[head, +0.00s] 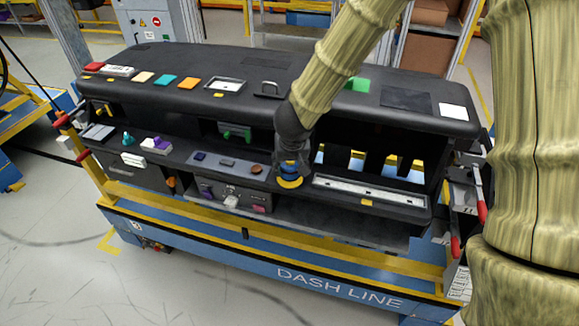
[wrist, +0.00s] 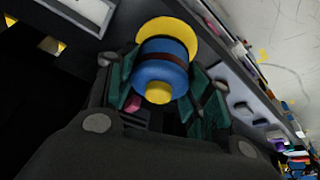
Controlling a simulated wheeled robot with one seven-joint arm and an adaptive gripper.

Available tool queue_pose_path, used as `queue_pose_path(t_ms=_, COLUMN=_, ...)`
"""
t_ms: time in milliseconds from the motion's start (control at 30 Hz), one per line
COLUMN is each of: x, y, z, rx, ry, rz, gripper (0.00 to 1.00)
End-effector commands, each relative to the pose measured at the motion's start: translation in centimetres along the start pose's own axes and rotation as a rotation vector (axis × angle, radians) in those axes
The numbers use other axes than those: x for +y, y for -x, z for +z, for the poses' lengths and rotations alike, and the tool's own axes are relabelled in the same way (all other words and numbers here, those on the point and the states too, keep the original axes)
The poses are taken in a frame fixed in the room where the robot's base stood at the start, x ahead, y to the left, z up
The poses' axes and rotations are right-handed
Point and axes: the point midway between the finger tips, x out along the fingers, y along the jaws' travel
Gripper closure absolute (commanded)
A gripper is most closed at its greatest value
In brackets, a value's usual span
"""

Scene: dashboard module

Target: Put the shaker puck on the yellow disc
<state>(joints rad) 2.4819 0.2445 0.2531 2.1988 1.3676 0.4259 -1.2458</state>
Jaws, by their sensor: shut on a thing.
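The shaker puck is a blue cylinder with a dark band and a yellow knob, seen in the wrist view (wrist: 160,72) and, partly hidden by my gripper, in the head view (head: 290,171). My gripper (head: 291,163) points down at the dashboard's middle ledge. Its green fingers (wrist: 163,82) are shut on the puck's sides. The yellow disc (head: 289,184) lies on the ledge directly below the puck; it shows behind the puck in the wrist view (wrist: 182,32). The puck covers part of the disc. I cannot tell whether the two touch.
A long pale framed strip (head: 370,190) lies close to the right of the disc. A brown round knob (head: 256,170) and dark switches sit to its left. The black dashboard top (head: 300,75) overhangs the ledge behind my gripper.

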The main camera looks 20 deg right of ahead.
Motion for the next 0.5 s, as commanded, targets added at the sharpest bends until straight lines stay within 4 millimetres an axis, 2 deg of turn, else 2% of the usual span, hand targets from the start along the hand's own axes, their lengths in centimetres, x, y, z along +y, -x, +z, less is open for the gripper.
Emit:
queue_pose_path(t_ms=100, x=-0.04, y=-0.64, z=0.23, rx=0.001, ry=0.000, rz=-0.002, gripper=0.89)
queue_pose_path(t_ms=500, x=-0.07, y=-0.88, z=0.32, rx=0.002, ry=0.000, rz=-0.001, gripper=0.89)
